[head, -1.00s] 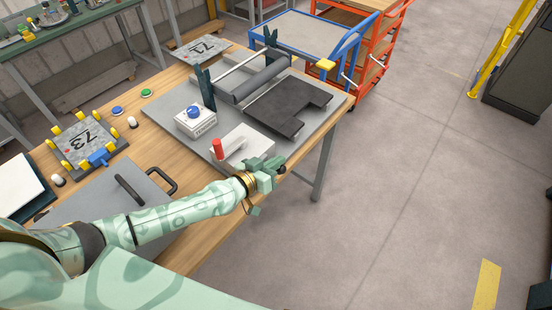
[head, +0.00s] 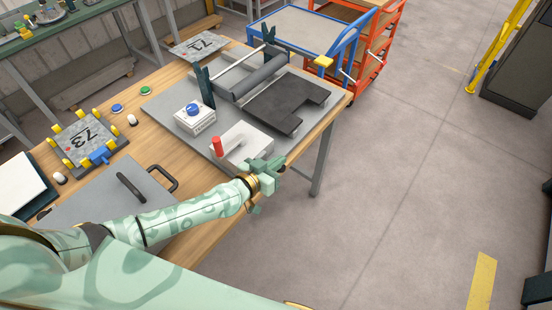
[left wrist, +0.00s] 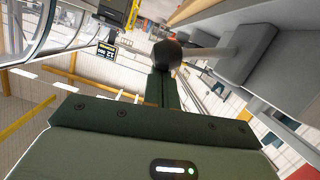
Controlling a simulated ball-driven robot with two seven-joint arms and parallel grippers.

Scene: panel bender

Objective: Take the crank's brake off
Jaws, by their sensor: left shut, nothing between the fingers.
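A white block (head: 243,151) with an upright red-handled lever (head: 217,146) sits on the bender's grey base plate (head: 160,102), near the front table edge. My left gripper (head: 277,165) is shut and empty just off that edge, to the right of the block. In the left wrist view, a dark round knob (left wrist: 166,54) on a pale bar (left wrist: 205,53) is right at the tips of my fingers (left wrist: 158,88); I cannot tell whether they touch. The knob is hidden in the head view. My right gripper is out of view.
A white box with a blue knob (head: 193,110) stands behind the block. The bender's roller (head: 258,79) and a dark notched panel (head: 285,105) lie beyond.

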